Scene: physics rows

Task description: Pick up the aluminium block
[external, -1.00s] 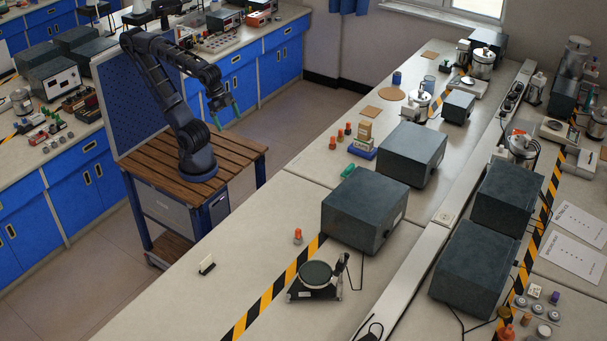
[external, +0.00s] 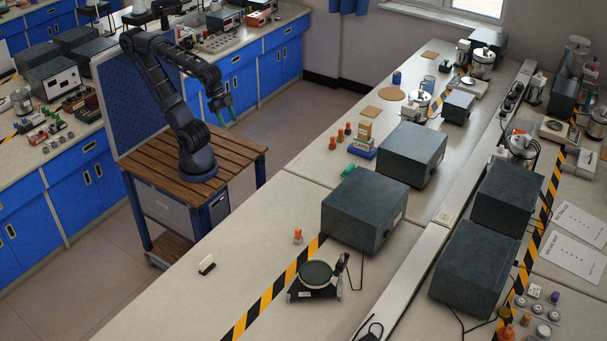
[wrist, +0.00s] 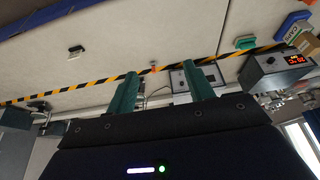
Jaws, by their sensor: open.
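A small white-and-black block (external: 207,265) lies on the near part of the bench. It also shows in the wrist view (wrist: 75,52), left of the fingers and apart from them. I cannot tell whether it is aluminium, and no other plainly aluminium block is identifiable.
An orange-capped item (external: 298,236) stands near the striped tape (external: 265,302). A round-topped device (external: 316,275) and large dark instrument boxes (external: 365,208) stand to the right. A green object (external: 347,172) lies farther back. The bench around the small block is clear.

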